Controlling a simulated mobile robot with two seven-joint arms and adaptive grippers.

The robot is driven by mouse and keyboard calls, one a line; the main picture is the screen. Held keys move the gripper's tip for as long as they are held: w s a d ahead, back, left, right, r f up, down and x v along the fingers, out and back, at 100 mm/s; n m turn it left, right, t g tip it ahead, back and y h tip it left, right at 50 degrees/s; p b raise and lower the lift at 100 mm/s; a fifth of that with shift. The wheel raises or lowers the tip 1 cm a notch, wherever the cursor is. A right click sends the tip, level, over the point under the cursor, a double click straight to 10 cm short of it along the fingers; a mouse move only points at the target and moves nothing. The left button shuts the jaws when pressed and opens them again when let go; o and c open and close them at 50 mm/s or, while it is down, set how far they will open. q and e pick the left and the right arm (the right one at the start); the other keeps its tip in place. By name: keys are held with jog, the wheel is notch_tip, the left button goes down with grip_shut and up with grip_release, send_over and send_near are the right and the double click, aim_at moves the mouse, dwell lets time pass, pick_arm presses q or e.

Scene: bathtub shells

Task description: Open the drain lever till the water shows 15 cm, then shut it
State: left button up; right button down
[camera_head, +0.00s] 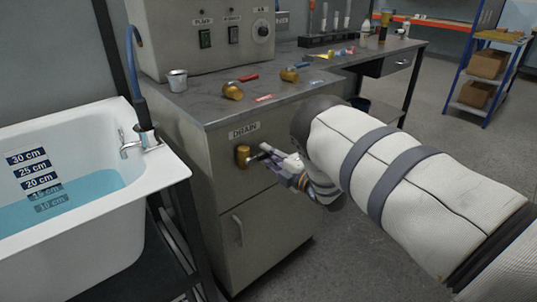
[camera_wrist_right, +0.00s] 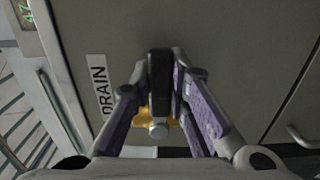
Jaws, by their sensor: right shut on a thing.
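The drain lever (camera_head: 266,149) has a dark handle on a brass valve (camera_head: 243,157), on the grey cabinet front under the DRAIN label (camera_head: 244,130). My right gripper (camera_head: 281,164) is at the handle. In the right wrist view the dark handle (camera_wrist_right: 160,75) stands between the purple-padded fingers (camera_wrist_right: 162,100), which are shut on it; brass shows behind. The white tub (camera_head: 100,240) holds blue water (camera_head: 95,190). My left gripper is not in view.
A tap (camera_head: 145,138) stands on the tub rim. On the cabinet top are a metal cup (camera_head: 177,80), brass valves with red (camera_head: 234,91) and blue (camera_head: 289,75) handles, and a control box (camera_head: 205,35). A blue shelf rack (camera_head: 485,70) stands far right. Floor is clear there.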

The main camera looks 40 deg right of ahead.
jog(key=shift+r, duration=0.1)
jog(key=c, duration=1.5)
grip_release()
jog(key=shift+s, duration=0.1)
jog(key=s, duration=0.8)
jog(key=s+d, duration=0.1)
jog(key=s, duration=0.2)
jog(key=shift+s, duration=0.4)
